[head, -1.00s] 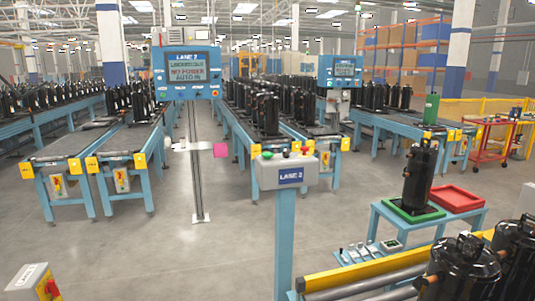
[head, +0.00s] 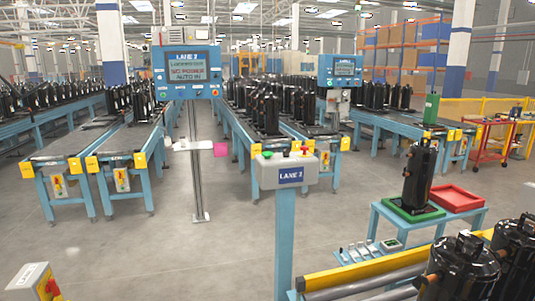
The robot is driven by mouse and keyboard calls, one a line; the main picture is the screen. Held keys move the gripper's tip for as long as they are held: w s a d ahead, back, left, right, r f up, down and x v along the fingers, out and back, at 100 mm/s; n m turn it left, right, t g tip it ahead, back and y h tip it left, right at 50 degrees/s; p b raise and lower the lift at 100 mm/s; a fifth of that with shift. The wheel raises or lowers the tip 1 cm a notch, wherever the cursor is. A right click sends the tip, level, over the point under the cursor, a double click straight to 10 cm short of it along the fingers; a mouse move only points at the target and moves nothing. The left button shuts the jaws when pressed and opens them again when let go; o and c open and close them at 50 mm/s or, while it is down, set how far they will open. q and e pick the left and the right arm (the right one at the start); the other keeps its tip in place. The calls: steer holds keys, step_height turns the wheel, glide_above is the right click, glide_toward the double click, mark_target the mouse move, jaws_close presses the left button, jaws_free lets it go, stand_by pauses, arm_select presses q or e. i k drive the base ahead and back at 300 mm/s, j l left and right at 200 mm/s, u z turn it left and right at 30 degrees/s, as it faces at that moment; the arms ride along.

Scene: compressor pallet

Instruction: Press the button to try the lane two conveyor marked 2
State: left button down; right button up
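A grey push-button box (head: 287,172) stands on a blue post (head: 285,235) in the middle of the head view. Its blue plate appears to read LANE 2, though the digit is blurred. Small buttons sit on its top, among them a red one (head: 304,150) and a green one (head: 267,154). Neither of my grippers is in view.
Roller conveyors (head: 118,145) carry black compressors behind. A blue stand (head: 405,222) with a compressor (head: 419,172) and a red tray (head: 456,197) is at right. A yellow rail (head: 385,268) and black compressors fill the lower right.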

mark_target(266, 155)
steer(key=i+j+z, duration=0.3)
steer(key=i+j, duration=0.2)
steer(key=i, duration=0.4)
steer(key=i+j+z, duration=0.35)
steer(key=i+j, duration=0.4)
steer(key=i, duration=0.1)
